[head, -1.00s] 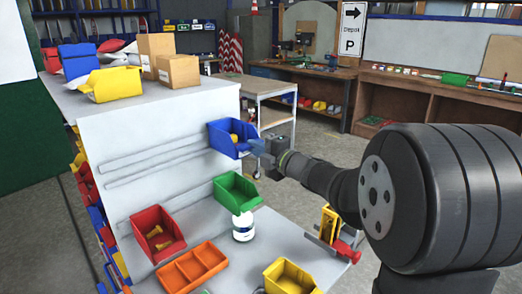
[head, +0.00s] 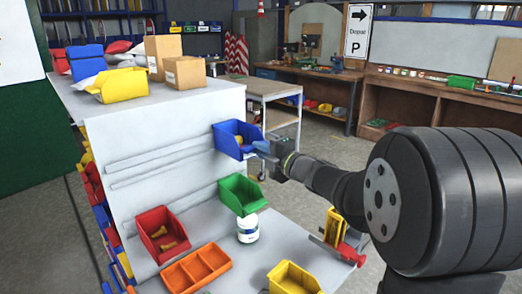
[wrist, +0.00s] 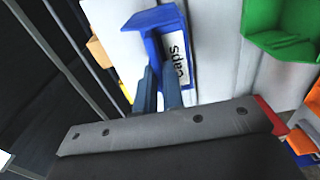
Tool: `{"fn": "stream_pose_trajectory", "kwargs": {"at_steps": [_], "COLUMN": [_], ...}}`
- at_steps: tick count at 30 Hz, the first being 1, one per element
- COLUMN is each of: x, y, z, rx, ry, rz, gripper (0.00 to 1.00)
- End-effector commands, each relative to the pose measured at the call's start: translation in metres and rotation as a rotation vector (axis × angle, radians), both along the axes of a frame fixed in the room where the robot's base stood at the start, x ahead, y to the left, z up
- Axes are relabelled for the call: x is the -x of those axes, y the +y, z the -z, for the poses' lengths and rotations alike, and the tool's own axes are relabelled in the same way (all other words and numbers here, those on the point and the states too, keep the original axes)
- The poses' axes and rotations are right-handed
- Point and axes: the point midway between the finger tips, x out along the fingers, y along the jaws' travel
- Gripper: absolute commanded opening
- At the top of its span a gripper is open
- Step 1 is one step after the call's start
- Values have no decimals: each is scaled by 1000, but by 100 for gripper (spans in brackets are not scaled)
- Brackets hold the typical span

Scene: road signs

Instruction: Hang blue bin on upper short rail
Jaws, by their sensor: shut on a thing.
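The blue bin (head: 236,138) is at the right end of the upper short rail (head: 160,155) on the white panel. Yellowish contents show inside it. In the wrist view the blue bin (wrist: 155,25) has a white label reading "caps". My gripper (head: 262,147) is shut on the bin's front from the right; its fingers also show in the wrist view (wrist: 158,90). The bin looks roughly level and close to the panel. I cannot tell whether its back touches the rail.
A green bin (head: 242,194) and a red bin (head: 162,233) hang lower on the panel. A white jar (head: 248,230), an orange tray (head: 196,268) and a yellow bin (head: 292,279) stand on the bench below. Boxes and bins sit on top of the panel unit.

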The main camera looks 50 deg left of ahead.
Motion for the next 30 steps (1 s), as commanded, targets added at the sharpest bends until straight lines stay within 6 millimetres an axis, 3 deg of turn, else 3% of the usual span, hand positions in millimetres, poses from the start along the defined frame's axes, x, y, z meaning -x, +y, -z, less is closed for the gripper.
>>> {"fn": "stream_pose_trajectory", "kwargs": {"at_steps": [30], "x": [0], "y": [0], "z": [18], "rx": [-1], "ry": [0], "rz": [0], "gripper": [0]}}
